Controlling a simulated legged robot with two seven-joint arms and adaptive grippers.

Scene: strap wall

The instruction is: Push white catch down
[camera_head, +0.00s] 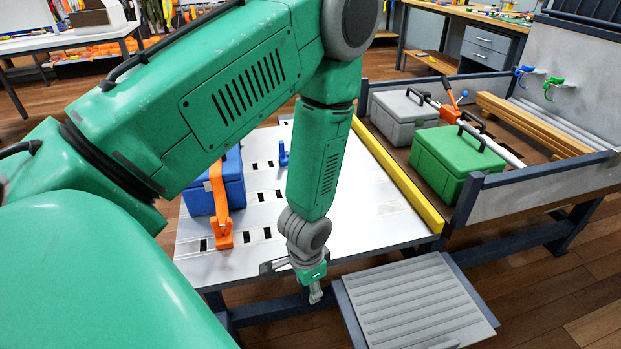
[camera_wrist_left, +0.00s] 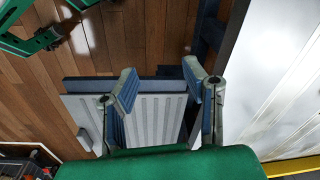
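I cannot pick out a white catch in either view. An orange strap (camera_head: 217,184) runs down the front of a blue box (camera_head: 233,178) to an orange buckle (camera_head: 222,237) on the white slotted table top (camera_head: 375,205). My left gripper (camera_head: 314,289) hangs down at the table's front edge, to the right of the buckle and apart from it. In the left wrist view its two fingers (camera_wrist_left: 160,68) are spread with nothing between them. My left arm covers part of the table top. My right gripper is not identifiable in either view.
A grey ribbed step (camera_head: 415,305) lies below the table's front edge and shows behind the fingers in the wrist view. A yellow rail (camera_head: 395,176) borders the table's right side. Beyond it, a bin holds a green box (camera_head: 455,160), a grey box (camera_head: 403,112) and wooden beams (camera_head: 530,125).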

